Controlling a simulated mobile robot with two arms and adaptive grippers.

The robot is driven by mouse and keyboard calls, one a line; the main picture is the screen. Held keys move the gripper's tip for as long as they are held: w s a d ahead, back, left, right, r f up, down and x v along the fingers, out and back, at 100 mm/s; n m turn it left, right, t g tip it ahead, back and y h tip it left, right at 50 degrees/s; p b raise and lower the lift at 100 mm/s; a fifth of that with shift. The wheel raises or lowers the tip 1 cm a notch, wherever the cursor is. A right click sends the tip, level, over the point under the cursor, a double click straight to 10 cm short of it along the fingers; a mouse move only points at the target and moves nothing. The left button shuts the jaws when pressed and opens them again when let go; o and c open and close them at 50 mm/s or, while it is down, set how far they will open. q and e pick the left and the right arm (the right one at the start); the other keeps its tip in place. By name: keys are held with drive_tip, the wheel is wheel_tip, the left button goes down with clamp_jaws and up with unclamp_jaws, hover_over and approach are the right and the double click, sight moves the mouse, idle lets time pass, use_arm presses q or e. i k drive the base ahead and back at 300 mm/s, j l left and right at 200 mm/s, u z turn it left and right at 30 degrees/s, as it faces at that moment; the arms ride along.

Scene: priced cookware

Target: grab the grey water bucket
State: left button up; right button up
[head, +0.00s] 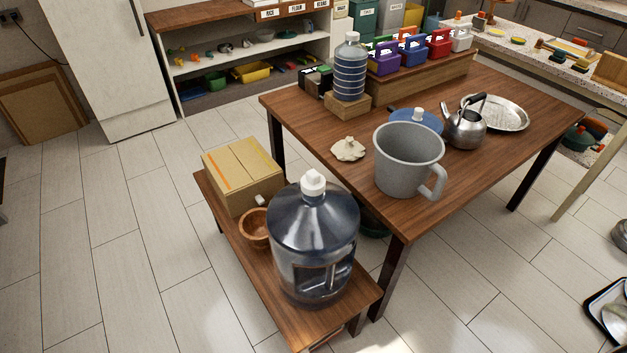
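A grey bucket (407,164), shaped like a large mug with a handle (435,184) on its right side, stands upright on the near part of the brown wooden table (466,190). Its open top faces up, and its inside looks empty from here. Neither of my grippers shows in the head view.
A low bench (335,317) in front holds a big water jug (314,240), a wooden bowl (255,228) and a cardboard box (243,174). Near the bucket are a kettle (465,128), a blue lid (417,118) and a garlic-like item (348,149). Floor is clear at left.

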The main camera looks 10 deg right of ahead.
sight(406, 154)
drive_tip(key=i+j+z, duration=0.5)
drive_tip(key=z, duration=0.2)
drive_tip(key=i+j+z, duration=0.15)
drive_tip(key=j+z, duration=0.25)
